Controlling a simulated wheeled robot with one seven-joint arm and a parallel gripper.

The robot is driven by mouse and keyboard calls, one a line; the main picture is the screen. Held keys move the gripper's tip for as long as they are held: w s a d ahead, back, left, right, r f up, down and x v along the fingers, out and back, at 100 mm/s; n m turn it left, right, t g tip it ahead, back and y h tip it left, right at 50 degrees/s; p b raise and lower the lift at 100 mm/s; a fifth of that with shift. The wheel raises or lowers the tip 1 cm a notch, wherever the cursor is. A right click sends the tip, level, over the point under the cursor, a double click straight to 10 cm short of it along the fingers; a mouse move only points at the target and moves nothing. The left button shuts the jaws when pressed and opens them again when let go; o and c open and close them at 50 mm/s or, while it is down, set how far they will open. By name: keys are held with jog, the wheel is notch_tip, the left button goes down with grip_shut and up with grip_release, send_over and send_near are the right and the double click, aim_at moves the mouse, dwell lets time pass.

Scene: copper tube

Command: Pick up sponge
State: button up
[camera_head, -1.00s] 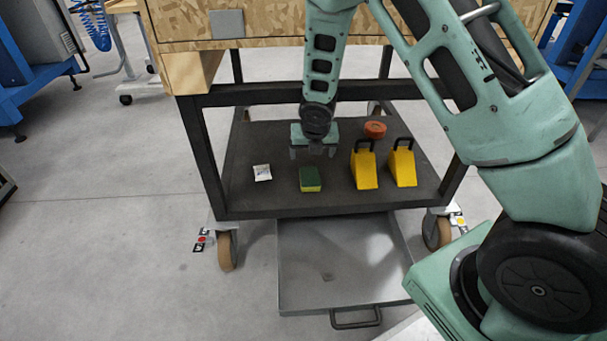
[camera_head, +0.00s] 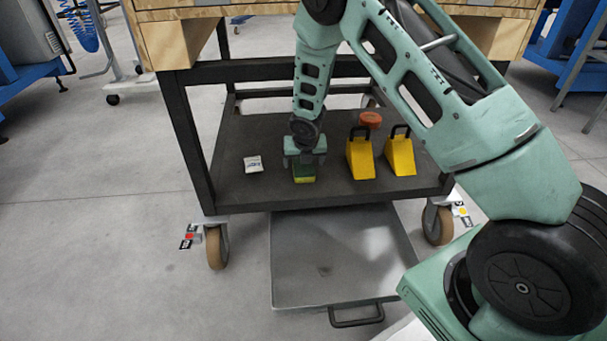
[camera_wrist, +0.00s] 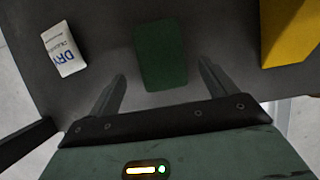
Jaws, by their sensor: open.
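The sponge (camera_head: 304,176), green on top and yellow below, lies on the dark lower shelf (camera_head: 240,190) of the cart. In the wrist view the green sponge (camera_wrist: 161,55) lies ahead of and partly between my two fingers. My gripper (camera_head: 305,160) is over the sponge in the head view and hides part of it. In the wrist view my gripper (camera_wrist: 163,80) is open, with one finger on each side and nothing held. Whether the fingers have come down to the sponge's height I cannot tell.
A white packet (camera_head: 253,164) lies left of the sponge. Two yellow wedges with black handles, one (camera_head: 360,158) nearer and one (camera_head: 400,156) farther right, stand to the right. An orange round object (camera_head: 370,119) sits behind them. A grey tray (camera_head: 290,290) is below the shelf.

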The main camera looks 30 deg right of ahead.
aim_at(304, 167)
jog(key=b+x, duration=0.2)
jog(key=x, duration=0.2)
jog(key=shift+d, duration=0.1)
jog(key=shift+r, duration=0.1)
jog(key=c, duration=1.2)
jog(key=shift+o, duration=0.2)
jog(key=shift+r, duration=0.15)
notch_tip(304, 167, up, 3)
jog(key=p, duration=0.3)
jog(key=shift+r, duration=0.1)
jog(key=shift+s+r+p, duration=0.2)
jog(key=shift+r+p, duration=0.1)
jog(key=shift+p, duration=0.1)
jog(key=s+a+p, duration=0.2)
jog(key=s+a, duration=0.1)
jog(key=s, duration=0.5)
jog(key=s+a+p, duration=0.2)
jog(key=s+a, duration=0.2)
jog(key=s, duration=0.4)
jog(key=shift+f, duration=0.25)
